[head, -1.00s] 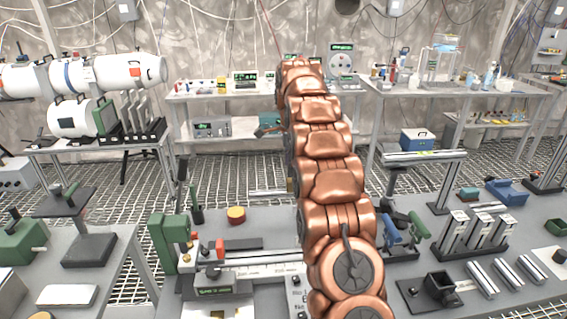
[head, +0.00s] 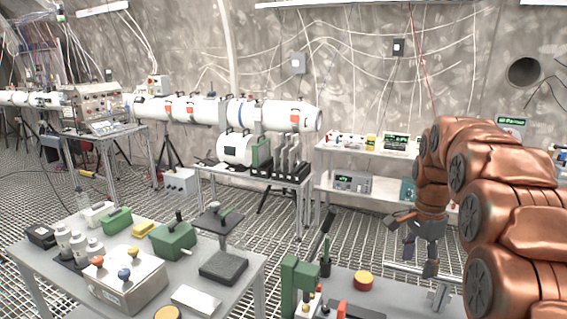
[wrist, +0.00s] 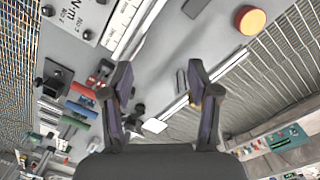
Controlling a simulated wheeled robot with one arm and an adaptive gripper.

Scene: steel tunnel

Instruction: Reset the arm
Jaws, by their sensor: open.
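My copper arm fills the right side of the head view, arching up and bending down at its far end. My gripper (head: 420,260) hangs from it, pointing down over the far part of the front bench. In the wrist view my gripper (wrist: 160,75) has its two dark fingers spread apart with nothing between them. The grey bench top and a metal rail show below the fingers.
A red-and-yellow round button (head: 363,281) and a green block (head: 299,285) are on the front bench. A left table (head: 237,262) holds several instruments. A white cylinder assembly (head: 270,115) stands behind. Mesh floor lies between the tables.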

